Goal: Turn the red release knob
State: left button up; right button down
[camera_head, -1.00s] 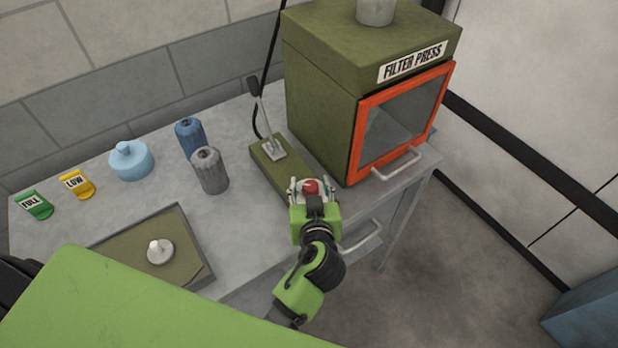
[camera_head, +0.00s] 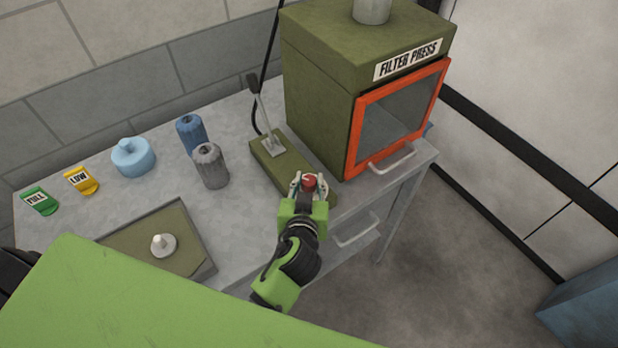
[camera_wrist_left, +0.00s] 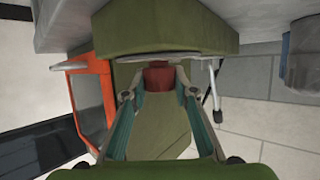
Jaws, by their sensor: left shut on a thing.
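The red release knob (camera_head: 309,181) sits at the front end of the green lever base (camera_head: 268,160), beside the filter press. My left gripper (camera_head: 309,186) is at the knob with its fingers on either side, shut on it. In the left wrist view the red knob (camera_wrist_left: 159,77) shows between the two fingertips of the left gripper (camera_wrist_left: 158,88). The fingers partly hide its sides. My right gripper is not in view.
The green filter press (camera_head: 320,95) with its orange-framed door stands right behind the knob. A lever (camera_head: 262,112) rises from the base. Grey (camera_head: 210,166) and blue (camera_head: 191,133) filters, a light blue lidded pot (camera_head: 133,157) and a tray (camera_head: 196,236) stand to the left.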

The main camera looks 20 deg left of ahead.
pick_arm(q)
jog(key=m+h+p, duration=0.3)
jog(key=h+p, duration=0.1)
jog(key=shift+a+r+m, duration=0.2)
jog(key=shift+r+m, duration=0.15)
jog(key=shift+m, duration=0.05)
jog(key=m+h, duration=0.1)
jog(key=m+h+p, duration=0.1)
jog(key=h, duration=0.1)
jog(key=shift+w+a+f+m, duration=0.1)
jog(key=shift+w+f+m, duration=0.05)
jog(key=shift+m, duration=0.25)
jog(key=shift+f+m+g+h, duration=0.1)
jog(key=shift+m+g+h, duration=0.6)
jog(key=shift+h, duration=0.5)
jog(key=m+g+h+b, duration=0.1)
jog(key=m+g+h, duration=0.1)
jog(key=m+h, duration=0.1)
jog(key=shift+w+m+g+h, duration=0.1)
jog(key=shift+m+g+h, duration=0.3)
jog(key=shift+m, duration=0.4)
jog(key=shift+d+m+g+h, duration=0.2)
jog(key=shift+m+g+h, duration=0.9)
jog(key=shift+m+g, duration=0.5)
jog(key=shift+s+d+f+m+g, duration=0.1)
jog(key=shift+s+m+g, duration=0.2)
jog(key=shift+g, duration=0.2)
jog(key=o, duration=1.1)
jog(key=shift+w+d, duration=0.1)
jog(key=shift+w, duration=0.1)
